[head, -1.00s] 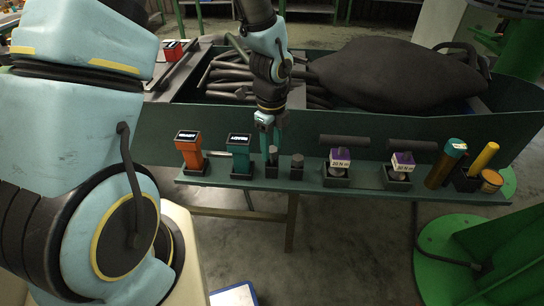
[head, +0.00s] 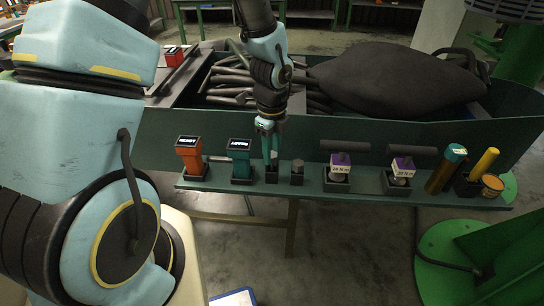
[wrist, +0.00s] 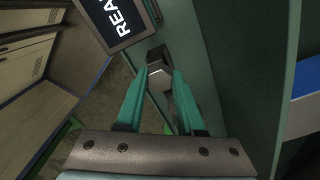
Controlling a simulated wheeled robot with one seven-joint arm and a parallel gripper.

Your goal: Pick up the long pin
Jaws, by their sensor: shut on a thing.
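The long pin (head: 272,163) is a dark grey hexagonal-topped pin standing upright in a small black holder on the green shelf. My gripper (head: 271,152) comes down from above with its teal fingers on either side of the pin's top. In the wrist view my gripper (wrist: 160,72) is shut on the pin (wrist: 159,77), whose grey head shows between the fingertips. The pin's lower part is hidden in the holder. A shorter grey pin (head: 297,166) stands in its own holder just to the right.
A teal tool (head: 239,160) with a screen stands close left of the pin, and an orange one (head: 189,157) farther left. Two purple-and-white torque tools (head: 340,165) (head: 401,171) and several cylinders stand right. A green bin wall (head: 420,138) rises behind the shelf (head: 222,187).

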